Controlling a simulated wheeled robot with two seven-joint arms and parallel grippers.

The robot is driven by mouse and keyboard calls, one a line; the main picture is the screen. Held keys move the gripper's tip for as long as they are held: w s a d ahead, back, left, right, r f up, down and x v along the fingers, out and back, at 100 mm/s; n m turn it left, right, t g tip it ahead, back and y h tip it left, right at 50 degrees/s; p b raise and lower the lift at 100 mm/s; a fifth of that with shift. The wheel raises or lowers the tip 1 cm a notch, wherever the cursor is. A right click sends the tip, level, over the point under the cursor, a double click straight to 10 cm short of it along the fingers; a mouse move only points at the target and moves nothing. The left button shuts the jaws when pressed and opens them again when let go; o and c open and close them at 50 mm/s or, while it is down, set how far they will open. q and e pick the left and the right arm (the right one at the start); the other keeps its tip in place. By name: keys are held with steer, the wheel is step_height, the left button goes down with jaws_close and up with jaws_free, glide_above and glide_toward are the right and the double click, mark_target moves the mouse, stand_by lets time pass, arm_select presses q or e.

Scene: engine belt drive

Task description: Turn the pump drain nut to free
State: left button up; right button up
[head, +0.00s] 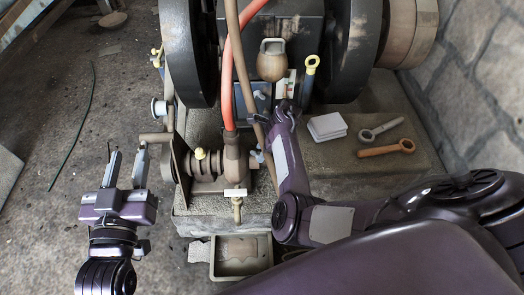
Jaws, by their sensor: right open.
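The pump (234,160) is a rusty brown casting low on the engine's front. A brass fitting with a pale crosspiece (236,193) hangs at its lower front and looks like the drain nut. My left gripper (129,158) is left of the pump, with its two fingers apart and nothing between them.
A grey tray (242,265) sits on the floor below the pump. A red hose (230,75) runs down to the pump. Two ring-ended tools (386,148) and a white stack (327,126) lie on the plinth at right. Large dark flywheels (188,50) stand behind. The left floor is mostly clear.

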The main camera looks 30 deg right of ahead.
steer(key=shift+f, duration=0.1)
arm_select(q)
steer(key=shift+r+t, duration=0.3)
steer(key=shift+r, duration=0.25)
